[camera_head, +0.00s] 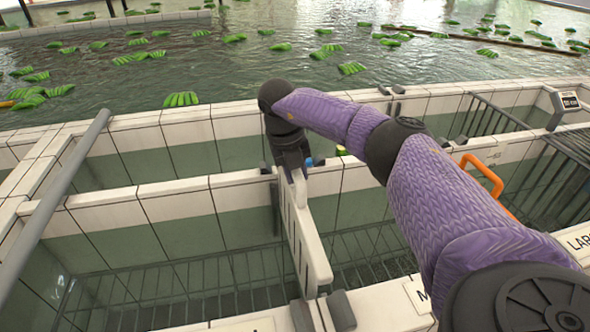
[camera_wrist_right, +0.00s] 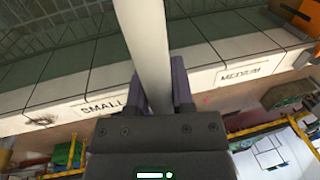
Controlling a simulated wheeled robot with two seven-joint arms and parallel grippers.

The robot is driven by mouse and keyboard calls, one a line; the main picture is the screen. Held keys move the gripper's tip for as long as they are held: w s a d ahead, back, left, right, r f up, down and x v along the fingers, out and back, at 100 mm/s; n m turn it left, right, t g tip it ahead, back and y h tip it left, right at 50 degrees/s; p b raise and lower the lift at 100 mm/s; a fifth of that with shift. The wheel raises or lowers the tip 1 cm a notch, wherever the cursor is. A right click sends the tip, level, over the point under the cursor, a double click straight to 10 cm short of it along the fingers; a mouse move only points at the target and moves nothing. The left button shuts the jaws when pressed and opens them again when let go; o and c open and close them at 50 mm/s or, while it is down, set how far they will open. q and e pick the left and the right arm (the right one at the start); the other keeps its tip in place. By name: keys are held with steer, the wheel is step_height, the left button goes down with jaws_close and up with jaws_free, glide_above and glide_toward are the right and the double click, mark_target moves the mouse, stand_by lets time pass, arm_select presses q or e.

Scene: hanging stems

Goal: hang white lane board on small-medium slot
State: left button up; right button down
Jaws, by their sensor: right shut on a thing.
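My right gripper (camera_head: 291,165) is shut on the white lane board (camera_head: 303,232), a long pale slab with dark slits. The board spans the tiled trough, its far end at the middle wall and its near end close to a pair of grey posts (camera_head: 341,311) on the near wall. In the wrist view the board (camera_wrist_right: 145,40) runs up between the fingers (camera_wrist_right: 161,90). It crosses the wall between the SMALL label (camera_wrist_right: 103,105) and the MEDIUM label (camera_wrist_right: 238,74). Whether the board rests in the slot or hangs just above it, I cannot tell. My left gripper is not in view.
Tiled walls (camera_head: 150,190) divide the trough, which has bar grating (camera_head: 200,280) low inside. A grey bar (camera_head: 60,190) crosses at left. An orange handle (camera_head: 483,178) stands at right. Green banana bunches (camera_head: 181,99) float in the pool behind.

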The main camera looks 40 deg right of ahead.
mark_target(290, 187)
step_height(290, 187, down, 10)
steer(key=b, duration=0.7)
steer(key=shift+f+b, duration=0.3)
stand_by(0.4)
jaws_free()
stand_by(0.3)
steer(key=r+p, duration=0.4)
steer(key=a+r+p, duration=0.1)
steer(key=r+p, duration=0.1)
steer(key=r, duration=0.1)
steer(key=shift+w, duration=0.3)
steer(key=r+p, duration=0.2)
steer(key=r, duration=0.1)
steer(key=shift+w+a+p, duration=0.15)
steer(key=shift+a+p, duration=0.2)
steer(key=shift+p, duration=0.05)
steer(key=shift+f, duration=0.1)
